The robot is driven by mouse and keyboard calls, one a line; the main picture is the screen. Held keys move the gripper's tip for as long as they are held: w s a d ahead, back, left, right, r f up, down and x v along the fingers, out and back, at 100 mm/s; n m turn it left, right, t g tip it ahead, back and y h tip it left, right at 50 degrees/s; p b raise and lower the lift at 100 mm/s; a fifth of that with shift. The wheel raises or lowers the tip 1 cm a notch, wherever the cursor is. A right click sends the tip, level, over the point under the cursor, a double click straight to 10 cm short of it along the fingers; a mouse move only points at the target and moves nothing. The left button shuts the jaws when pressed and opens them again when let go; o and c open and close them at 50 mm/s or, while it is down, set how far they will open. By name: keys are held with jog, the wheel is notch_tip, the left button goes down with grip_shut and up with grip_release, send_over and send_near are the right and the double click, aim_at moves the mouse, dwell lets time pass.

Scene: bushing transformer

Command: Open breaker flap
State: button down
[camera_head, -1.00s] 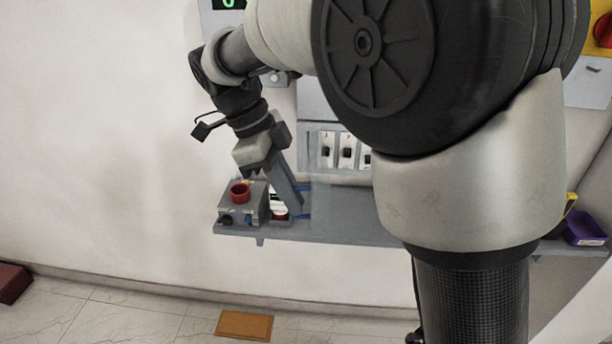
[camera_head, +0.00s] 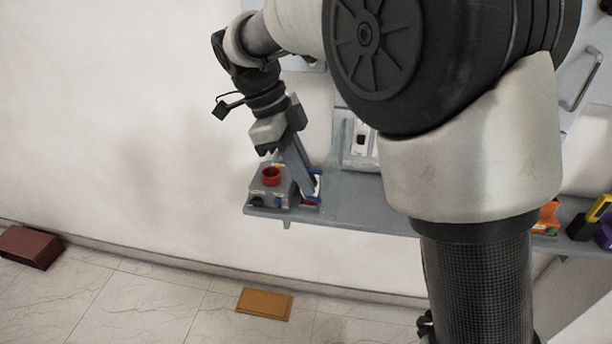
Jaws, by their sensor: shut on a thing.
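The breaker panel (camera_head: 360,142) is on the wall behind the grey shelf, in a light grey frame. Only one breaker shows clearly; my arm hides the panel's right part. My gripper (camera_head: 317,186) points down at the shelf's left end, below and left of the breakers. Its long grey fingers have blue tips, and it is shut on the edge of what looks like the see-through breaker flap. The flap's outline is too faint to trace, so I cannot tell how far it is swung.
A grey control box with a red button (camera_head: 271,176) sits on the shelf (camera_head: 355,205), just left of my fingers. Orange (camera_head: 546,217) and yellow (camera_head: 599,208) items lie at the shelf's right. An orange-brown tile (camera_head: 264,304) and a dark red box (camera_head: 31,246) are on the floor.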

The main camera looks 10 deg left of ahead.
jog(key=c, duration=1.9)
grip_release()
jog(key=shift+r, duration=0.1)
jog(key=p+v, duration=0.3)
jog(key=v, duration=1.4)
jog(key=shift+r, duration=0.2)
jog(key=shift+s, duration=0.1)
